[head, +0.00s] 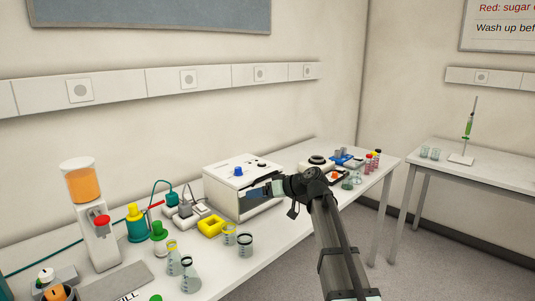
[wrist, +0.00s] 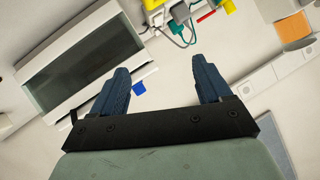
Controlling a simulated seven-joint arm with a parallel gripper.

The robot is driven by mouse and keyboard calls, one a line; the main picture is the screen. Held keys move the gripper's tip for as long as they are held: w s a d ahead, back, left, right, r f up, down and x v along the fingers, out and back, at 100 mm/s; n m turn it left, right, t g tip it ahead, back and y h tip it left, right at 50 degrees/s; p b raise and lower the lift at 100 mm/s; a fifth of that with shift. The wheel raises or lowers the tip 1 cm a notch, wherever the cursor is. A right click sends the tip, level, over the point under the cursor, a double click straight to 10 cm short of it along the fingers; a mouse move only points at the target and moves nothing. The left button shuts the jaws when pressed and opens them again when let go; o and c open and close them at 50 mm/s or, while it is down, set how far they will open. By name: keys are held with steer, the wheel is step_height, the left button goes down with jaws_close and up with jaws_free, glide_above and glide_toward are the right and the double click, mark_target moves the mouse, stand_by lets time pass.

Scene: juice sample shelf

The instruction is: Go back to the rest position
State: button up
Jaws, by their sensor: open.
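My gripper (head: 262,191) is in front of the white box-shaped device (head: 230,182) with a blue knob (head: 238,171), over the long bench. In the wrist view my gripper (wrist: 163,88) shows two dark blue fingers spread apart, with nothing between them. The device's dark window (wrist: 82,65) shows at the upper left of that view, beside the left finger. In the head view my arm hides part of the bench behind it, and the fingertips lie in front of the device's front face.
A juice dispenser (head: 82,186) with an orange tank stands at the left. Several beakers and flasks (head: 190,274), a yellow block (head: 211,226) and a green-capped bottle (head: 159,238) stand near it. Small colored bottles (head: 372,160) stand at the far end. A second table (head: 485,175) holds a burette stand.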

steer(key=d+f+m+t+y, duration=0.1)
steer(key=d+f+m+y, duration=0.1)
steer(key=d, duration=1.4)
steer(key=s+d+f+m, duration=0.25)
steer(key=d+f, duration=0.25)
steer(key=f, duration=0.4)
steer(key=s+a+f+m+g+h, duration=0.1)
steer(key=s+a+f+g+h, duration=0.1)
steer(key=s+f, duration=0.75)
steer(key=s+a+f+m+g+h, duration=0.15)
steer(key=s+f, duration=0.25)
steer(key=f, duration=1.1)
steer(key=s+a+f+m+g+h, duration=0.1)
steer(key=s+a+f+g+h, duration=0.15)
steer(key=s+f, duration=0.7)
steer(key=s+d+f+g+h, duration=0.1)
steer(key=s+f+g+h, duration=0.1)
steer(key=s+f, duration=0.4)
steer(key=s+d+f+g+h, duration=0.1)
steer(key=s+f+g+h, duration=0.2)
steer(key=s+f, duration=0.4)
steer(key=s+d+f+g+h, duration=0.2)
steer(key=s+f, duration=0.5)
steer(key=s, duration=1.2)
steer(key=shift+g, duration=0.3)
